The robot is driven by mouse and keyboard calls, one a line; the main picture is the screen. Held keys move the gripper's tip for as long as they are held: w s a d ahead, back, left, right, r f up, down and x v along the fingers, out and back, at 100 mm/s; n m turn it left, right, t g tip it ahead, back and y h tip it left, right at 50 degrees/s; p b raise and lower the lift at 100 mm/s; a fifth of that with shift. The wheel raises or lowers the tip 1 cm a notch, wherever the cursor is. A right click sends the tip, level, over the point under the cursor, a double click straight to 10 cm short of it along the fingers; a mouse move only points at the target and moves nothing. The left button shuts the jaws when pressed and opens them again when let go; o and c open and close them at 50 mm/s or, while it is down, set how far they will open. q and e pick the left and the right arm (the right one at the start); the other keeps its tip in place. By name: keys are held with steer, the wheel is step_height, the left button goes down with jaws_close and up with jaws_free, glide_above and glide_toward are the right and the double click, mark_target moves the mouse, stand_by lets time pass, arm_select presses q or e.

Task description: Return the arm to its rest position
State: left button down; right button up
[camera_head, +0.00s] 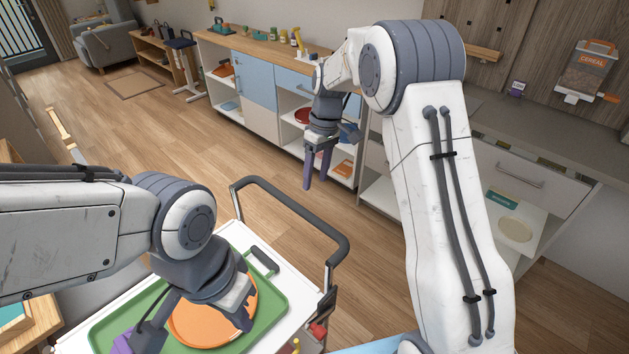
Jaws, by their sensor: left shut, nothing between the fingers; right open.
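My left arm comes in from the left, and its gripper (126,342) is low at the bottom left, over the green tray (270,304) and beside the orange plate (205,322). Its purple fingers are partly cut off by the frame's lower edge; it is shut and holds nothing visible. My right arm rises from the bottom right and bends at the top. Its gripper (317,180) hangs fingers down in the air in front of the shelves, open and empty.
A white cart with a dark handle (293,207) carries the tray. A counter (262,44) with bottles and open shelves runs along the back. A cereal dispenser (588,68) hangs on the right wall above a grey worktop (560,130).

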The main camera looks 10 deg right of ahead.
steer(key=s+a+r, duration=0.3)
steer(key=s+a, duration=0.2)
steer(key=s, duration=0.4)
steer(key=s+a+r, duration=0.4)
steer(key=s+a, duration=0.1)
steer(key=s, duration=0.3)
steer(key=s+d+f+t, duration=0.1)
steer(key=s, duration=1.5)
steer(key=shift+f+h, duration=0.4)
